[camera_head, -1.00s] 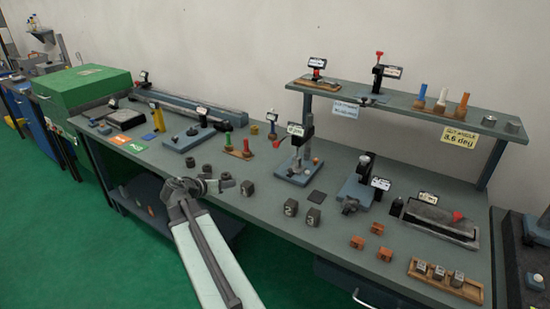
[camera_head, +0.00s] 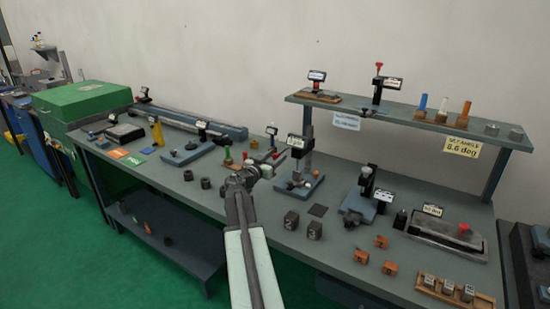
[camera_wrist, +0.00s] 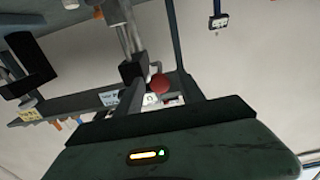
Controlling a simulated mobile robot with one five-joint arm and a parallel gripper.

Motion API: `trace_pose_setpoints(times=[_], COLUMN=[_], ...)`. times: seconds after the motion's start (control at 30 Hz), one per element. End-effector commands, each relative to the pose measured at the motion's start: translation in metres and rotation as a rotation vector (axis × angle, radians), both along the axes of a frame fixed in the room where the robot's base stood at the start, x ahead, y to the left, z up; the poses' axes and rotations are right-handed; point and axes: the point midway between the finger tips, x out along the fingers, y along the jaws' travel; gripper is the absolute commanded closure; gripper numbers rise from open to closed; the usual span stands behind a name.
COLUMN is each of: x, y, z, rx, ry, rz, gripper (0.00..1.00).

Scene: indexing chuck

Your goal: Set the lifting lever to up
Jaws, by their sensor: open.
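My gripper (camera_head: 256,173) is out over the middle of the bench, left of a column stand (camera_head: 305,160) with a label at its top. In the wrist view my gripper (camera_wrist: 159,92) is open. A red ball knob (camera_wrist: 159,83) appears between its fingers, beside a dark clamp block on a metal column (camera_wrist: 128,35). I cannot tell whether the fingers touch the knob or how far beyond them it lies. No label is readable that names the lifting lever, so I cannot confirm which part it is or its position.
A small stand with a red part (camera_head: 271,151) is behind my gripper. Dark numbered blocks (camera_head: 314,230) and a vise-like fixture (camera_head: 358,200) lie to the right. A raised shelf (camera_head: 400,117) runs along the back right.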

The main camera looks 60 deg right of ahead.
Motion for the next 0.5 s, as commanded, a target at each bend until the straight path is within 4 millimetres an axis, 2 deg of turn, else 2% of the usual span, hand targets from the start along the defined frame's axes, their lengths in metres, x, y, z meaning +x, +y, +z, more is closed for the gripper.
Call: trace_pose_setpoints(times=[0.23, 0.27, 0.4, 0.43, 0.5], x=[0.0005, 0.0005, 0.0007, 0.0007, 0.0008], y=[-0.0043, -0.0042, -0.0039, -0.0039, -0.0038], z=[-0.0001, -0.0001, -0.0001, -0.0001, -0.0002], rx=[0.000, 0.000, 0.000, 0.000, 0.000], ry=[0.000, 0.000, 0.000, 0.000, 0.000], rz=[0.002, 0.002, 0.002, 0.002, 0.002], gripper=[0.54, 0.57, 0.96, 1.00, 1.00])
